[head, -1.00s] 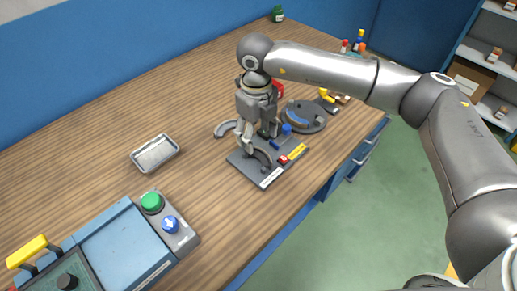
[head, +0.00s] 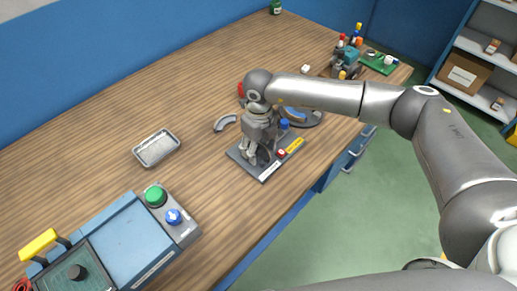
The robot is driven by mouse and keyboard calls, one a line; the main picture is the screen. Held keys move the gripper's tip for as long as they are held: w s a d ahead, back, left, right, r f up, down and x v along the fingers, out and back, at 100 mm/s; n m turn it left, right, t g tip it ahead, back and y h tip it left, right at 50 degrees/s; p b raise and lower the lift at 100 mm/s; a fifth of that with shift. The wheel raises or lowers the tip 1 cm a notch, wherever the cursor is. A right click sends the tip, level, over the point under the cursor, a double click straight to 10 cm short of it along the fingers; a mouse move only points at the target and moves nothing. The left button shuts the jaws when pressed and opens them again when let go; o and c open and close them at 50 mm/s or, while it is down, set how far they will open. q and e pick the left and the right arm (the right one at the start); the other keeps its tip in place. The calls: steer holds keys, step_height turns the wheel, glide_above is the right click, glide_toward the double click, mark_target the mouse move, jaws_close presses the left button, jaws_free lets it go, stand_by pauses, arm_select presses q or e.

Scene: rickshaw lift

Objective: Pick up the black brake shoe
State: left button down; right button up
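My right gripper (head: 259,153) points down over a dark flat plate (head: 246,168) near the front edge of the wooden bench. Its fingers are low, close to the plate. A dark curved piece, perhaps the black brake shoe, seems to be at the fingertips, mostly hidden by them. I cannot tell whether the fingers are closed on it. A grey curved shoe (head: 224,122) lies on the bench, left of the gripper and apart from it. My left gripper is not in view.
Beside the plate is a round dark disc (head: 308,116), partly behind my arm. A metal tray (head: 157,148) lies to the left. A blue box with green (head: 155,196) and blue (head: 173,216) buttons stands at the front left. Bench between is clear.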

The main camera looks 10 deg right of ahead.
mark_target(259, 148)
steer(key=c, duration=1)
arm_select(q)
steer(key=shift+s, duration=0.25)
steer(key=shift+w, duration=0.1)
arm_select(e)
steer(key=shift+r, duration=0.15)
